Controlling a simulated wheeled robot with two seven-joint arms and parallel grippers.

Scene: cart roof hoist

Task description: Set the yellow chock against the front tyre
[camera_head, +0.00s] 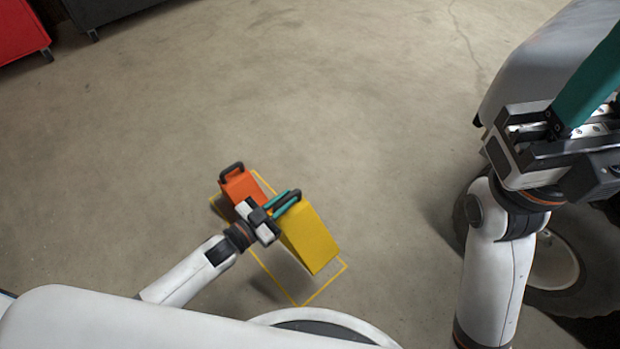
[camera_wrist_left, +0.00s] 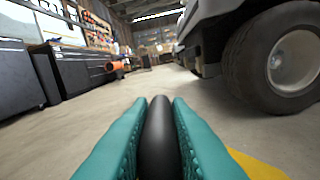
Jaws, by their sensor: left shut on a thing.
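The yellow chock (camera_head: 312,240) is a wedge with a dark handle on top, over the yellow floor outline in the head view. My left gripper (camera_head: 285,202) is shut on that handle. In the left wrist view the dark handle (camera_wrist_left: 158,140) sits between the teal fingers, with a yellow corner of the chock (camera_wrist_left: 258,168) at lower right. I cannot tell whether the chock is clear of the floor. A cart tyre (camera_head: 598,255) is at the right, apart from the chock; it also shows in the wrist view (camera_wrist_left: 240,65). My right gripper (camera_head: 590,90) is cut off by the frame edge.
An orange chock (camera_head: 240,187) with a dark handle stands beside the yellow one, within the floor outline (camera_head: 325,285). The grey cart body (camera_head: 545,60) is at upper right. Red (camera_head: 20,35) and dark cabinets (camera_wrist_left: 75,70) stand far left. Bare floor lies between chocks and cart.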

